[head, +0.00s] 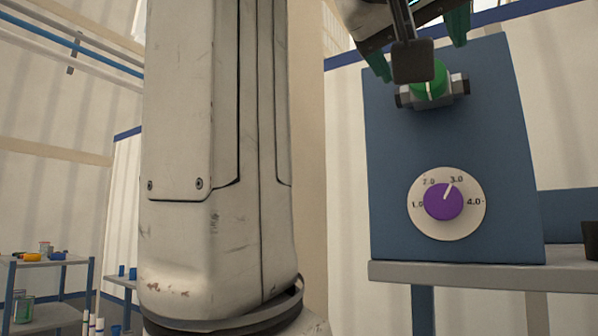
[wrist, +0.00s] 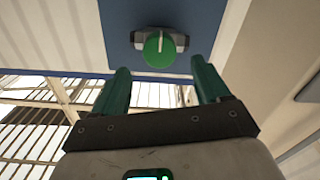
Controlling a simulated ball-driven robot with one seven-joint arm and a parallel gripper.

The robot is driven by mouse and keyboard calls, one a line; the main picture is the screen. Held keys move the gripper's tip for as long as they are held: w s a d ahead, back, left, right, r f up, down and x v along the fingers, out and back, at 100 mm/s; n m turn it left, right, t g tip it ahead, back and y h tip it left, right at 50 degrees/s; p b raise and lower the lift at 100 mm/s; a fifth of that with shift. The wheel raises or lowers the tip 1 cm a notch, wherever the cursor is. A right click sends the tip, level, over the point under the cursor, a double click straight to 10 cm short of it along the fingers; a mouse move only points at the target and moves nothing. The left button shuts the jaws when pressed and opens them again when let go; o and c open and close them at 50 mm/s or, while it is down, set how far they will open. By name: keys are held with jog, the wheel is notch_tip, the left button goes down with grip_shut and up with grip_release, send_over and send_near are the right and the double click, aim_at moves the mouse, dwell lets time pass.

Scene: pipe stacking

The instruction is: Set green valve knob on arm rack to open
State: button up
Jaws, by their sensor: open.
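The green valve knob (head: 440,85) sits on a grey valve body (head: 455,92) high on the blue panel (head: 390,150). It is partly hidden behind a dark part of my wrist in the head view. My gripper (head: 418,56) is open in front of the knob, with one green finger to the left and one to the upper right. In the wrist view the green knob (wrist: 157,49) shows between and beyond the fingertips of my gripper (wrist: 162,68), which look apart from it. A white line on the knob points up in that view.
Below the valve, a purple dial (head: 443,201) on a white scale points near 3.0. The panel stands on a grey shelf (head: 480,275). A dark object (head: 590,238) is at the right edge. Shelves (head: 45,262) with small items stand at the far left.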

jog(key=p+x, duration=0.1)
jog(key=x, duration=0.5)
jog(key=shift+p, duration=0.4)
jog(key=shift+w+d, duration=0.1)
jog(key=shift+d, duration=0.05)
jog(key=shift+c, duration=0.4)
jog(key=c, duration=1)
jog(key=shift+o, duration=0.2)
jog(key=shift+f+n+b, duration=0.1)
jog(key=shift+n+b, duration=2.2)
jog(key=shift+n, duration=6.7)
